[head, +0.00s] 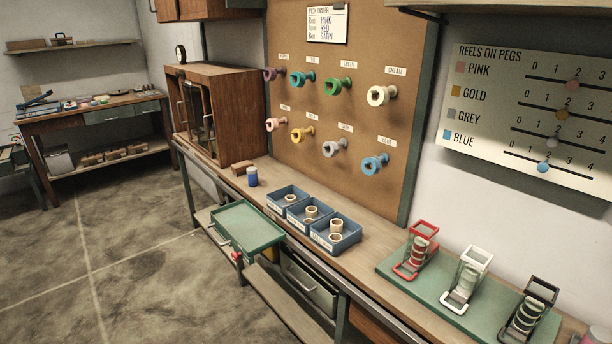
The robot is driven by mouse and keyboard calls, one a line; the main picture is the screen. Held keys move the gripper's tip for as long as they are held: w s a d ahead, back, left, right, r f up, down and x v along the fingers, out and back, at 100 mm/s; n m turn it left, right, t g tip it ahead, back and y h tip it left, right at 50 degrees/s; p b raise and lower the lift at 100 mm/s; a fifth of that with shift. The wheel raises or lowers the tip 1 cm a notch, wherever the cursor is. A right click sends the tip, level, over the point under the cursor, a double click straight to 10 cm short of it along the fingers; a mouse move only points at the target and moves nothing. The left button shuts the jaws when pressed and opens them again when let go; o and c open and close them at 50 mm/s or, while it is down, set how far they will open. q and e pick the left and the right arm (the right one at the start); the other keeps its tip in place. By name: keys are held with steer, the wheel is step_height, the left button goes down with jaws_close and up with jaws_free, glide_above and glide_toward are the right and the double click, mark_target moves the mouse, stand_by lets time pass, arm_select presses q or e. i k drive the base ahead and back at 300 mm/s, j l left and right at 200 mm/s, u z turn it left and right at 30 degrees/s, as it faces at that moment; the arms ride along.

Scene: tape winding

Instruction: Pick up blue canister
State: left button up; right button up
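Neither of my grippers shows in the head view, and nothing hides the canister's front.
Blue bins (289,196) with pale rings stand right of the canister. A green tray (248,244) juts out in front of the bench. A wooden cabinet (240,95) stands left. Reels hang on the pegboard (352,110). Three dispensers stand on a green mat (440,300). The floor at left is open.

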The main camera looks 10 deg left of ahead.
mark_target(251, 171)
steer(key=i+j+z, duration=0.15)
steer(key=j+z, duration=0.15)
steer(key=z, duration=0.15)
steer(key=j+z, duration=0.95)
steer(key=j, duration=0.3)
steer(key=j+z, duration=0.15)
steer(key=j, duration=0.45)
steer(key=k+j+z, duration=0.15)
steer(key=j, duration=0.45)
steer(key=k+j+z, duration=0.1)
steer(key=j, duration=0.5)
steer(key=k+j, duration=0.1)
steer(key=j, duration=0.35)
steer(key=k+j, duration=0.1)
steer(key=j, duration=0.35)
steer(key=k+j, duration=0.1)
steer(key=j, duration=0.8)
steer(key=k+j, duration=0.15)
steer(key=j, duration=0.3)
steer(key=j+z, duration=0.05)
